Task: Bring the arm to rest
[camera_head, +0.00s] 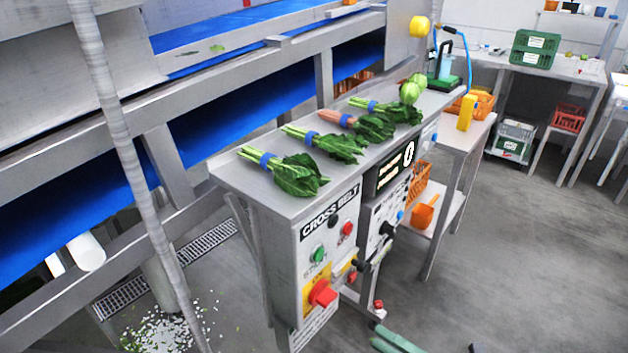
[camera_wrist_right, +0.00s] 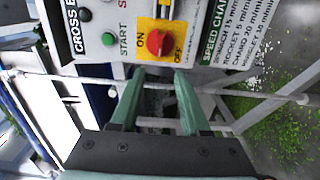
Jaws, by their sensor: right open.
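My right gripper (camera_head: 382,335) shows only in part at the bottom edge of the head view, as green fingers low in front of the control box. In the right wrist view the same gripper (camera_wrist_right: 160,80) has its two green fingers apart with nothing between them. The red rotary switch (camera_wrist_right: 158,43) on its yellow ON/OFF plate lies beyond the fingertips, apart from them. The red switch also shows on the box front in the head view (camera_head: 322,293). My left gripper is not in view.
A metal counter (camera_head: 245,187) holds several banded bunches of greens (camera_head: 293,172). The blue conveyor belt (camera_head: 215,130) runs at left. Crates stand by the back table.

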